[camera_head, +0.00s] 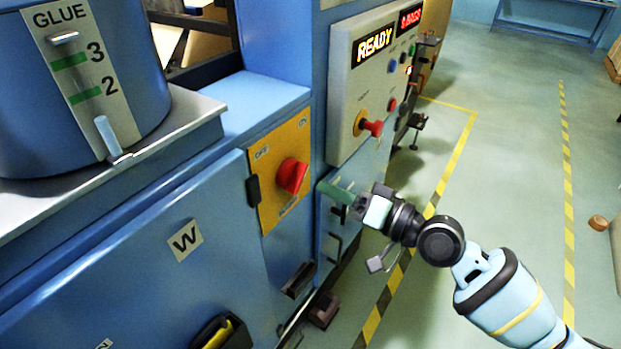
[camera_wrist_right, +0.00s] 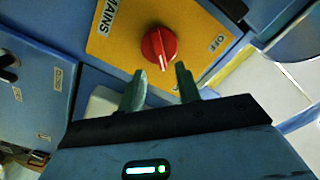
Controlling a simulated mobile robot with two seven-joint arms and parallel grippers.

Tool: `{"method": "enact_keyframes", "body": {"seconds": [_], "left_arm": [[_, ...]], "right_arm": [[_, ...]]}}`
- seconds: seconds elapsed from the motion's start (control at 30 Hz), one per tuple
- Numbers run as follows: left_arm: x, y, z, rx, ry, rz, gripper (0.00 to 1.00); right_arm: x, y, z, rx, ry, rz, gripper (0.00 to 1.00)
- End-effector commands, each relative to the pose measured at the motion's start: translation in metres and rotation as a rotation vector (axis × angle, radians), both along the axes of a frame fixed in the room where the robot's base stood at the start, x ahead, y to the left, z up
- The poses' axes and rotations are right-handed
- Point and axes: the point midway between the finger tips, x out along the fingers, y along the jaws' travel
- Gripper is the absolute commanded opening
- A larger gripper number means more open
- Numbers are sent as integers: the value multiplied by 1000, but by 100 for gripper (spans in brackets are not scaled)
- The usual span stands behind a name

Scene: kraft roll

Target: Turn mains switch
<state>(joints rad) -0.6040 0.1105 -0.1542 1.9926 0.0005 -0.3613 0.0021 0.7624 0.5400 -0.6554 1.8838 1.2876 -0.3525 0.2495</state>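The mains switch is a red rotary knob (camera_head: 292,176) on a yellow plate (camera_head: 272,212) on the blue machine front, with OFF at the plate's upper left and ON at its upper right. The knob also shows in the right wrist view (camera_wrist_right: 159,46), beside the MAINS and OFF labels. I cannot tell its exact setting. My right gripper (camera_head: 335,192) is to the right of the plate, its green fingers apart from the knob. In the right wrist view the gripper (camera_wrist_right: 160,82) is open and empty, with the knob beyond the gap between the fingers. My left gripper is out of view.
A control panel (camera_head: 345,120) with a READY display and a smaller red-and-yellow knob (camera_head: 370,127) juts out above my right gripper. A glue tank (camera_head: 140,60) stands at upper left. A black handle (camera_head: 253,190) sticks out at the plate's left edge.

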Motion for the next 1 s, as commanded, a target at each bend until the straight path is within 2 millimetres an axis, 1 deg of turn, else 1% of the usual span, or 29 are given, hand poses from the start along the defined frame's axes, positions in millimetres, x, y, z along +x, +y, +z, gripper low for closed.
{"method": "enact_keyframes", "body": {"seconds": [0.03, 0.2, 0.33, 0.5, 0.73, 0.77, 1.0], "left_arm": [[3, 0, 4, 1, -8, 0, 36], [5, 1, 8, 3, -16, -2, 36], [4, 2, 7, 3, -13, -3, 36], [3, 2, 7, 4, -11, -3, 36], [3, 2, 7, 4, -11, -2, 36], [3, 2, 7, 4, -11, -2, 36], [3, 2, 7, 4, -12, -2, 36]], "right_arm": [[5, 7, 5, 2, -5, 1, 34], [20, 28, 4, 2, -4, 1, 34], [28, 39, 2, 1, -3, 0, 34], [33, 45, 1, 1, -2, -1, 34], [33, 46, 1, 0, -1, -1, 34], [33, 46, 1, 0, -1, -1, 32], [33, 45, 1, 0, -1, -1, 1]]}}
